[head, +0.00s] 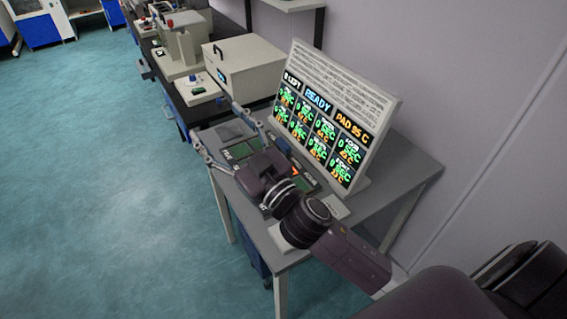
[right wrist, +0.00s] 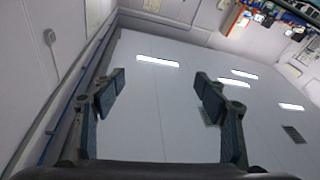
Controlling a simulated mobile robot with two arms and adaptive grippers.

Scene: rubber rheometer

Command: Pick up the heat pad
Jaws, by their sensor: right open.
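My right gripper (head: 213,124) is in the head view, above the grey table (head: 400,178), with its two fingers spread and nothing between them. The same open fingers show in the right wrist view (right wrist: 160,90), with ceiling and wall behind them. A dark grey square (head: 229,131) lies near the table's far left corner, behind the fingers; I cannot tell whether it is the heat pad. Green and dark labelled patches lie on the tabletop, partly hidden by my gripper and wrist. My left gripper is not in view.
A tilted display board (head: 337,112) stands on the table right of my gripper, reading "READY" and "PAD 95 C". A beige box-shaped instrument (head: 258,68) and other machines stand on a dark bench beyond. A wall is at the right. The teal floor (head: 110,180) at left is clear.

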